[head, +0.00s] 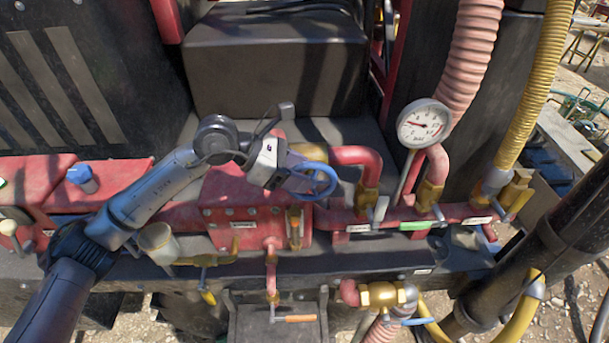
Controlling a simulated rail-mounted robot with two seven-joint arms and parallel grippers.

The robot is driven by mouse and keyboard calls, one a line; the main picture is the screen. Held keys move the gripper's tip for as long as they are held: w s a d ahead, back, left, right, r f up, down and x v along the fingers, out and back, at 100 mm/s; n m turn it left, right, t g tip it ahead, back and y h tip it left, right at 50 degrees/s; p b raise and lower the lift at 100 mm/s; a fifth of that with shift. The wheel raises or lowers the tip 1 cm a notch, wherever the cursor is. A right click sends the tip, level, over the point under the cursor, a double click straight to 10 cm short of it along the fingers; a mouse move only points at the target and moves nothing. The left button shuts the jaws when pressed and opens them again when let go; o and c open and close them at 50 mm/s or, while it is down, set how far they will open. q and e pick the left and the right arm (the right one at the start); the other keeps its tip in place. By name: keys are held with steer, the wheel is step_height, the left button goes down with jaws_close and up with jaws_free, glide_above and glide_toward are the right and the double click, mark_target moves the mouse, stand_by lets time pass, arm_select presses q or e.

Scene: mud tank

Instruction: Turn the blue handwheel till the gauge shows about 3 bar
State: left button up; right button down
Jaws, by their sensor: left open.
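The blue handwheel (331,184) sits on the red pipework near the middle of the head view. My left arm reaches in from the left, and its open gripper (297,180) is at the wheel's left side. The gripper hides part of the wheel, and I cannot tell whether the fingers touch the rim. The round white pressure gauge (424,124) stands to the right of the wheel on a thin stem. Its needle points left and slightly up; the numbers are too small to read surely. My right gripper is not in view.
Red pipes (358,157) with brass fittings and small levers run right of the wheel. A blue knob (81,175) is at the left. A pink corrugated hose (468,55) and a yellow hose (540,80) rise at the right. A black box (275,65) stands behind.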

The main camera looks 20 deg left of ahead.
arm_select(q)
steer(key=b+v, duration=0.3)
steer(key=v, duration=0.9)
steer(key=shift+r, duration=0.15)
